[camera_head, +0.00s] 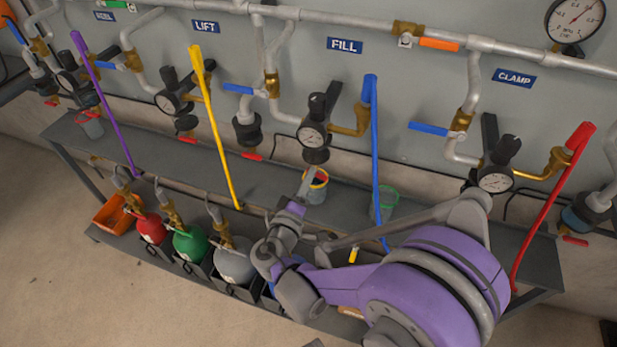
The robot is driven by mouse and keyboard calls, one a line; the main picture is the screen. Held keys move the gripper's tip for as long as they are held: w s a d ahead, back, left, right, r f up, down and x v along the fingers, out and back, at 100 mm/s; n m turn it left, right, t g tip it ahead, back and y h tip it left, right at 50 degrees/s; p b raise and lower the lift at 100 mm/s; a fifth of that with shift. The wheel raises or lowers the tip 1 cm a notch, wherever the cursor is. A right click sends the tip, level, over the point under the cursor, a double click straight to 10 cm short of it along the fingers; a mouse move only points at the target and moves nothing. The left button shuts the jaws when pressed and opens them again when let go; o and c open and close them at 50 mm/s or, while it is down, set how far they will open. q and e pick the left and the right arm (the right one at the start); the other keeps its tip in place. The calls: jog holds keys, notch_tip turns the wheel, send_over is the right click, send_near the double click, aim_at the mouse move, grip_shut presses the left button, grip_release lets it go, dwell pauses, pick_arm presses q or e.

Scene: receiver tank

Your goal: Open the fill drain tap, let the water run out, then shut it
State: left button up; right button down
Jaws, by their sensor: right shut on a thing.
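The fill station sits under the blue FILL sign (345,45). Its round gauge (312,136) is on the wall pipework, with a dark bowl (316,156) below it. A small red part just under the bowl appears to be the handle of the fill drain tap (322,178). My right gripper (310,176) reaches up from below and is shut on the tap, its fingers covering most of it. The handle's exact angle and any water are too small to tell. My left gripper is not in view.
A green-rimmed bucket (386,196) stands right of the blue hose (374,150). A yellow hose (215,130) and a red hose (550,205) also come down to the grey bench (170,150). Another red tap handle (252,157) is left of the gripper. Coloured cylinders stand below.

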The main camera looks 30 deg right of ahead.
jog(key=shift+n, duration=1.9)
jog(key=c, duration=1.2)
grip_release()
jog(key=p+v, duration=0.1)
jog(key=v, duration=1)
